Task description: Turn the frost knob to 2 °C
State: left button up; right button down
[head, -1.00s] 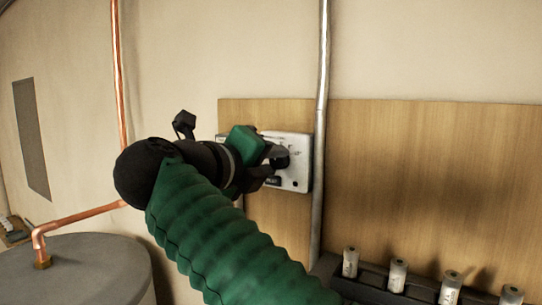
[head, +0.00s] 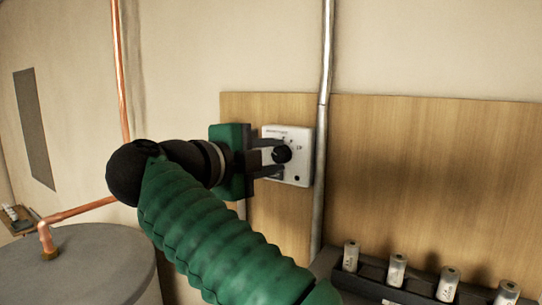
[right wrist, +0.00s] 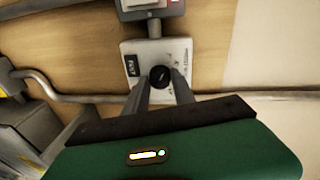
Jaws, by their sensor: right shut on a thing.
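The frost knob (head: 282,154) is a round black dial on a white control plate (head: 303,172) fixed to the wooden board. My right gripper (head: 279,157) reaches it from the left, one finger above and one below, and is shut on the knob. In the right wrist view the knob (right wrist: 160,77) sits between the two grey fingers, and the white plate (right wrist: 130,50) shows around it. Small printed marks ring the knob, too small to read. The knob's exact setting cannot be told. My left gripper is not in view.
A vertical grey pipe (head: 324,110) runs close along the plate's right side. A copper pipe (head: 120,75) and a grey tank (head: 90,262) stand at the left. A dark rack with several labelled cylinders (head: 398,268) is at the lower right.

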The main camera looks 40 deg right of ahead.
dwell(0.5)
jog(key=c, duration=1.4)
grip_release()
jog(key=o, duration=0.4)
jog(key=shift+w, duration=0.2)
jog(key=shift+c, duration=0.2)
jog(key=shift+w+d+f, duration=0.1)
jog(key=shift+d, duration=0.05)
jog(key=shift+a, duration=0.3)
jog(key=b+v, duration=0.1)
jog(key=v, duration=1.5)
jog(key=shift+a, duration=0.3)
